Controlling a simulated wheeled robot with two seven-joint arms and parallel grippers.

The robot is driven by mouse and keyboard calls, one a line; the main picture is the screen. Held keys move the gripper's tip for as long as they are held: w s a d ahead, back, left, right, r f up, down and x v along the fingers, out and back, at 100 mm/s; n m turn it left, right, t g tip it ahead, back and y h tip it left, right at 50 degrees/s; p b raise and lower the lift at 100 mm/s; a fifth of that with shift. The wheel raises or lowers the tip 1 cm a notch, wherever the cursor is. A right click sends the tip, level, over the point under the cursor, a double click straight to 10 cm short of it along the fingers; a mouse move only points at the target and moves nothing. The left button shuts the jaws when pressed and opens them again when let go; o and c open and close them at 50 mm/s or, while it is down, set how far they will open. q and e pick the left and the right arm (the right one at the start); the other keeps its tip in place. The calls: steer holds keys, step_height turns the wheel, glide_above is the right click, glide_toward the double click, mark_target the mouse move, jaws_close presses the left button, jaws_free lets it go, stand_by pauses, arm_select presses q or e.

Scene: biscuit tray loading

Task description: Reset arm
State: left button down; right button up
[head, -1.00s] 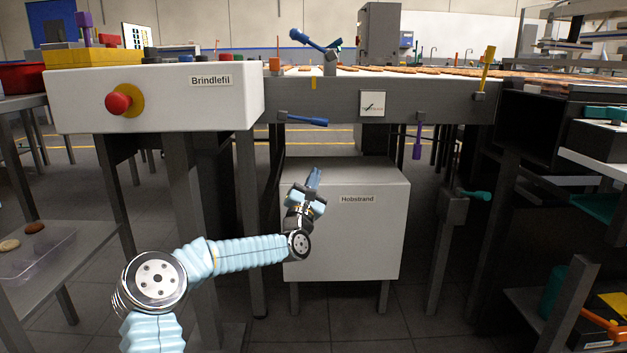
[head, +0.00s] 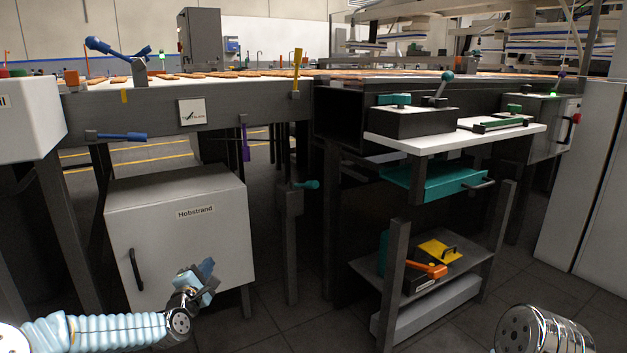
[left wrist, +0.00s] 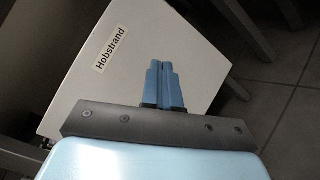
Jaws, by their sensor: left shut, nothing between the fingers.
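My left arm reaches in from the lower left of the head view. Its gripper (head: 206,268) is in front of the white Hobstrand cabinet (head: 180,230), near its lower right part. The left wrist view shows the blue fingers (left wrist: 163,86) pressed together with nothing between them, and the cabinet (left wrist: 120,50) behind them. Whether the gripper touches the cabinet I cannot tell. A metal joint of my right arm shows at the bottom right of the head view; the right gripper is not seen.
A conveyor (head: 150,100) with biscuits runs above the cabinet. To the right stand a white-topped side table (head: 460,140), a teal tray (head: 432,181) and a low shelf (head: 470,262) holding orange and yellow items. Grey floor (head: 290,325) is open between the cabinet and the shelf.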

arm_select(q)
steer(key=s+d+f+m+g+h, duration=0.3)
steer(key=s+d+f+m+g, duration=0.15)
steer(key=d+f, duration=0.65)
steer(key=s+d+f+m+g, duration=0.3)
steer(key=s+f+m+g, duration=0.15)
steer(key=s+f, duration=0.5)
steer(key=s+d+f+m+g, duration=0.3)
steer(key=s+f+m, duration=0.3)
steer(key=s+f, duration=0.4)
steer(key=s+f+m+g, duration=0.2)
steer(key=s+m+g, duration=0.1)
steer(key=s, duration=0.5)
steer(key=s+f+m+g, duration=0.2)
steer(key=s, duration=0.5)
step_height(320, 180, up, 18)
steer(key=s+p, duration=0.1)
steer(key=p, duration=1.6)
steer(key=shift+s+d+f+m+p, duration=0.25)
steer(key=shift+s+d+m+p, duration=0.1)
steer(key=shift+s+m, duration=0.05)
steer(key=shift+w, duration=0.1)
